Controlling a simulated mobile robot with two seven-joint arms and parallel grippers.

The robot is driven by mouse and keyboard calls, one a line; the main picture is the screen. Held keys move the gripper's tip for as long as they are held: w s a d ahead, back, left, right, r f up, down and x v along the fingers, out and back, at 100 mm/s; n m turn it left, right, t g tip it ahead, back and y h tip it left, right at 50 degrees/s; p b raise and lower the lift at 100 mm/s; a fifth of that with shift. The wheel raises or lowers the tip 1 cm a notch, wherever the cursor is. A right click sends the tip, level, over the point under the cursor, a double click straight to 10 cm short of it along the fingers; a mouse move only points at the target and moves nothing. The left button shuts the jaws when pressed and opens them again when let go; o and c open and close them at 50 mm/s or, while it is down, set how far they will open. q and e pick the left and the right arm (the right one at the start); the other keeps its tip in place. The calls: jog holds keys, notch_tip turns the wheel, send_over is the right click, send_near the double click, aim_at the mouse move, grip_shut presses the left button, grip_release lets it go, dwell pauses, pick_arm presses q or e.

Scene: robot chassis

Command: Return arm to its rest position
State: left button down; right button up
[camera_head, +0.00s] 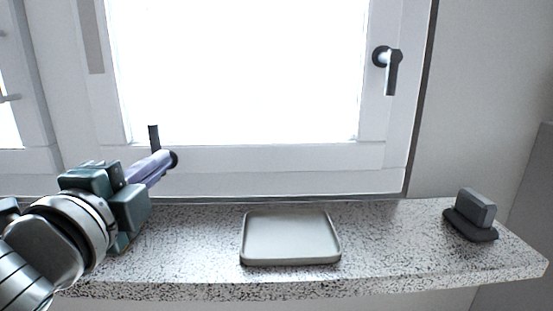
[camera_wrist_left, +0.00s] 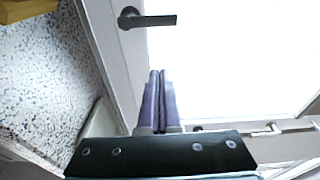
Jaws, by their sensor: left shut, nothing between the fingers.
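My left gripper (camera_head: 172,158) reaches in from the left, above the left part of the speckled windowsill and in front of the window frame. Its purple-grey fingers point up and to the right. In the left wrist view its fingers (camera_wrist_left: 159,100) lie close together, shut with nothing between them. A dark upright piece (camera_head: 154,138) shows just behind or beside the fingers; I cannot tell what it belongs to. My right gripper is in neither view.
The speckled sill (camera_head: 400,240) carries a shallow beige tray (camera_head: 290,238) at its middle and a grey block on a dark base (camera_head: 476,210) at right. A window handle (camera_head: 388,70) juts out; a handle also shows in the wrist view (camera_wrist_left: 148,19).

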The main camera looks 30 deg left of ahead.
pick_arm(q)
jog(key=shift+s, duration=0.15)
dwell(0.4)
jog(key=s+d+f+n+g+h+p, duration=0.2)
jog(key=s+d+n+g+h+p, duration=0.5)
jog(key=s+d+n+g+p, duration=0.8)
notch_tip(320, 180, up, 38)
jog(key=s+m+t+p, duration=0.2)
jog(key=m+p, duration=0.2)
jog(key=p, duration=3.1)
jog(key=shift+s+a+f+h, duration=0.2)
jog(key=shift+s+f+h, duration=0.05)
jog(key=shift+h, duration=0.05)
